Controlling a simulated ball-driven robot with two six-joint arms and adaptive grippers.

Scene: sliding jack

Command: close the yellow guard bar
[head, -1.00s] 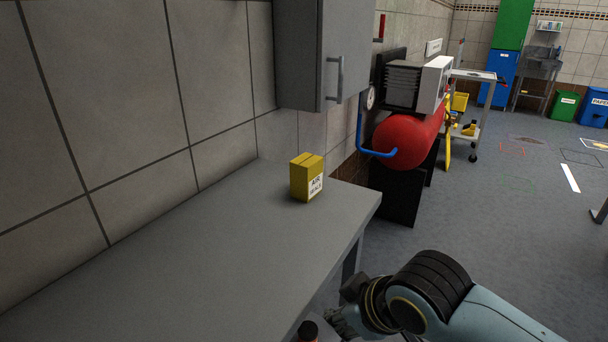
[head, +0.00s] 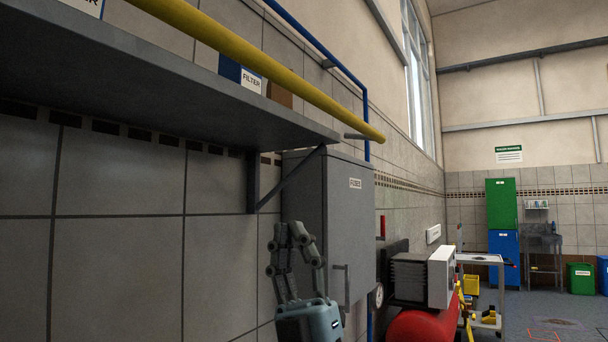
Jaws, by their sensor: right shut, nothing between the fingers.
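The yellow guard bar (head: 262,68) runs along the front of the grey wall shelf (head: 150,85), a little above its edge. Its rounded far end (head: 378,136) reaches past the shelf's right end; its near end runs out of the picture at the top left. My right gripper (head: 291,232) points up in front of the grey cabinet, below the shelf and bar and apart from both. It is shut with nothing in it. My left gripper is not in view.
A blue and white filter box (head: 241,76) and a brown box (head: 279,95) stand on the shelf behind the bar. A bracket (head: 292,176) supports the shelf's right end. The grey cabinet (head: 345,220) hangs beside it. A red tank (head: 422,325) stands lower right.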

